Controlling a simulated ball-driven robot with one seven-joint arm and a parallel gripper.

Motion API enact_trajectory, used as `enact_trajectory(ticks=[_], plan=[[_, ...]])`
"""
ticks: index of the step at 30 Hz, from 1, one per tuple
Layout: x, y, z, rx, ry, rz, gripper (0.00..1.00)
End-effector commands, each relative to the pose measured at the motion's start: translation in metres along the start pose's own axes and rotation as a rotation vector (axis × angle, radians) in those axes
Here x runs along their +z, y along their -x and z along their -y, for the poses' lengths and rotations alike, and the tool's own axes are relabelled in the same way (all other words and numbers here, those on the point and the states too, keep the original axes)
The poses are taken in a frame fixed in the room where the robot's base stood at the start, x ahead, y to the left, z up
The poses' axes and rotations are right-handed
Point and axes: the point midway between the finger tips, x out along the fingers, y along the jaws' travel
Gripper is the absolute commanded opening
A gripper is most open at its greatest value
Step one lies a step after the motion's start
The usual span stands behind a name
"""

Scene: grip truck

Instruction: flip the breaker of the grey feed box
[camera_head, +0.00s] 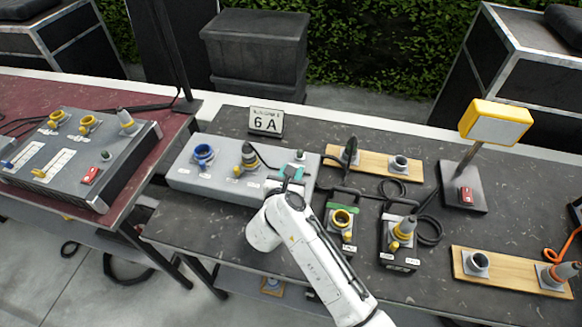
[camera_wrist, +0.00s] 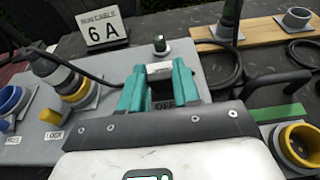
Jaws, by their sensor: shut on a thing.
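The grey feed box (camera_head: 215,186) lies on the dark table. It carries a blue socket (camera_head: 204,154), a plug in a yellow-collared socket (camera_head: 248,160) and a small green-capped lamp (camera_head: 299,156). My gripper (camera_head: 291,172) is over the box's right part. In the wrist view its teal fingers (camera_wrist: 158,82) are shut on the breaker (camera_wrist: 159,69), a small light-and-dark block. The lamp (camera_wrist: 159,44) stands behind the fingers. The head view mostly hides the breaker behind my arm.
A "6 A" sign (camera_head: 266,121) stands behind the box. To the right are a green-topped socket box (camera_head: 341,219), another box with a yellow-collared plug (camera_head: 402,237) and looped black cables. A yellow lamp (camera_head: 495,122) stands farther right. A mixer-like panel (camera_head: 75,160) sits on the left table.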

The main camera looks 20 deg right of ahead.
Motion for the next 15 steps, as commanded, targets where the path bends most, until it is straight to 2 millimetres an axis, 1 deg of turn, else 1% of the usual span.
enact_trajectory(ticks=[1,15], plan=[[0.007,-0.001,0.000,-0.001,-0.004,-0.045,0.01],[0.011,-0.019,-0.001,0.002,-0.002,-0.457,0.01]])
